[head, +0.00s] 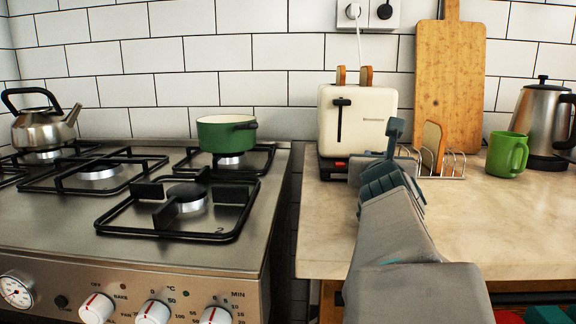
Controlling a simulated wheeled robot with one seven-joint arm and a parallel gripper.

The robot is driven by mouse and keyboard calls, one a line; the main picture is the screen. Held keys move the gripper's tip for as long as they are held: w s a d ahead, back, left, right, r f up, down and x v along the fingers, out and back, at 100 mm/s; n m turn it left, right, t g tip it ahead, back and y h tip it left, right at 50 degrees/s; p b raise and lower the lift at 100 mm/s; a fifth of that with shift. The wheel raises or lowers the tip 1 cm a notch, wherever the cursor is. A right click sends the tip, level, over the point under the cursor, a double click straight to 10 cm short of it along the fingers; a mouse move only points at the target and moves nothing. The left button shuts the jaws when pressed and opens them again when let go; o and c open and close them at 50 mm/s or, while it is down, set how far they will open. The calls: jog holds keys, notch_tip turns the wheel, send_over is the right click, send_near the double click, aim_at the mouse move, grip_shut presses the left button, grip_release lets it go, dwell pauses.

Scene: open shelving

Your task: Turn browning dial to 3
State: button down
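A cream toaster (357,112) stands on the counter against the tiled wall, with two toast slices (354,76) showing at its top. Its dark lever (341,120) is high in its slot on the front. A black base strip with a small orange-red spot (340,164) shows at the lower front left. I cannot make out the browning dial or its numbers; my gripper and arm cover the lower right of the front. My gripper (383,160) is close in front of that part. Its finger gap is not clear, and I cannot tell whether it touches the toaster.
A wire rack (455,166) with a bread slice (432,142) stands right beside my gripper. A green mug (506,154), a steel kettle (541,118) and a cutting board (450,85) are further right. The stove (70,225) with a green pot (225,134) is left. The front counter is clear.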

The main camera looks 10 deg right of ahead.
jog(key=shift+h+b, duration=0.3)
dwell(0.5)
jog(key=c, duration=1.3)
grip_release()
jog(key=shift+o, duration=0.2)
